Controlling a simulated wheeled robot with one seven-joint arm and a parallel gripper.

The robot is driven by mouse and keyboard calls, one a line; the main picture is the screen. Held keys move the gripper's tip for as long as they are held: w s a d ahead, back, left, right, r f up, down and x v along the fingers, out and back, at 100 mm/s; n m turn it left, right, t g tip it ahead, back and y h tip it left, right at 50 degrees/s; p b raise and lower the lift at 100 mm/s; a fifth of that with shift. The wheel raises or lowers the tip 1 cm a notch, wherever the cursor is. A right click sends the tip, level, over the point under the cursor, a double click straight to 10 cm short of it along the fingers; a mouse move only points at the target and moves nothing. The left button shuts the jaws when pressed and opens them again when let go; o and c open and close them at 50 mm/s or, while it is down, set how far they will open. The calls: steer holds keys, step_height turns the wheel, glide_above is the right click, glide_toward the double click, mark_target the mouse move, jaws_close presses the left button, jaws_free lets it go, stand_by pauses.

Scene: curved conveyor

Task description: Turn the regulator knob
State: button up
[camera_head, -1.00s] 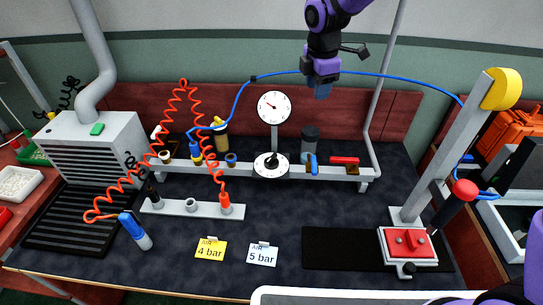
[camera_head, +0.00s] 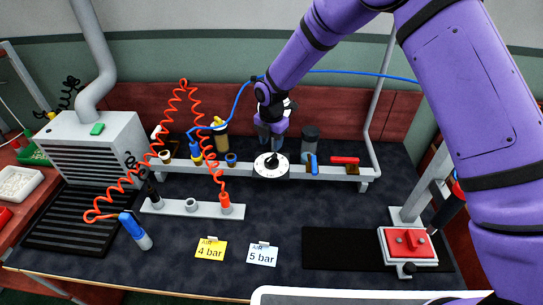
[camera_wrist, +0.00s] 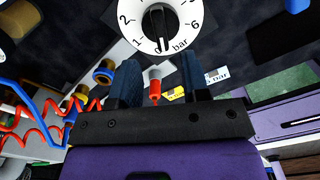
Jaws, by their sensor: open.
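The regulator knob (camera_head: 271,160) is a black knob on a round white dial (camera_head: 265,171) set on the grey rail. In the wrist view the knob (camera_wrist: 157,24) and dial (camera_wrist: 190,32) with numbers and "bar" show at the top centre. My gripper (camera_head: 270,138) is just above and behind the dial in the head view. In the wrist view its two dark blue fingers (camera_wrist: 158,77) are apart, with nothing between them, and point toward the knob. The pressure gauge is hidden behind my arm. Two cards, a yellow "4 bar" (camera_head: 210,250) and a white "5 bar" (camera_head: 262,254), stand on the bench.
A bowl-topped filter (camera_head: 309,140) and a blue valve lever (camera_head: 313,165) stand right of the dial. Blue and yellow fittings (camera_head: 196,152) and a red coiled hose (camera_head: 183,85) are at left. A lever press (camera_head: 408,245) is at right. The front middle of the bench is mostly clear.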

mark_target(272, 158)
step_height(272, 158, down, 7)
steer(key=shift+r, duration=0.1)
steer(key=shift+c, duration=0.4)
jaws_close()
